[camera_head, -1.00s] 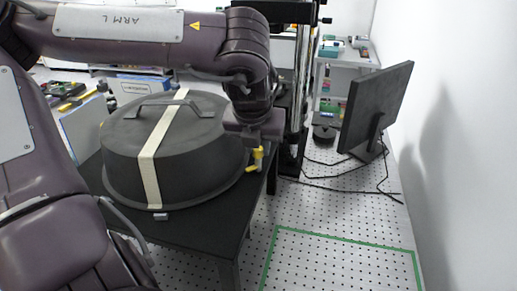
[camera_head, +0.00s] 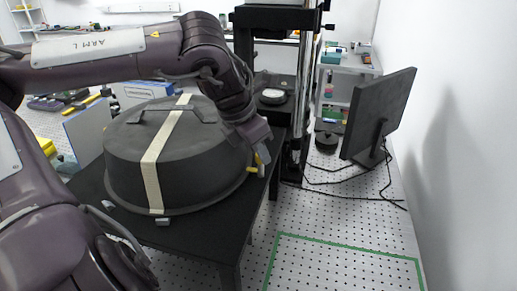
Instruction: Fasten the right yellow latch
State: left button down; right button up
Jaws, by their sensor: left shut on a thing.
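The yellow latch (camera_head: 259,160) is at the right edge of the large black round cover (camera_head: 200,171), which sits on a black table (camera_head: 205,244). My left gripper (camera_head: 256,147) reaches over the cover from the left, is shut on the yellow latch, and hides much of it. Whether the latch is fastened cannot be told. A cream strap (camera_head: 152,180) runs over the cover, past its dark handle (camera_head: 164,112). My right gripper is not in view.
A black upright stand (camera_head: 301,95) is behind the table.

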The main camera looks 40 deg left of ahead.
pick_arm(q)
jog(key=shift+m, duration=0.4)
jog(key=c, duration=1.2)
grip_release()
jog(key=shift+s+a+r, duration=0.1)
jog(key=shift+r, duration=0.3)
jog(key=b+v, duration=0.2)
jog(key=v, duration=0.5)
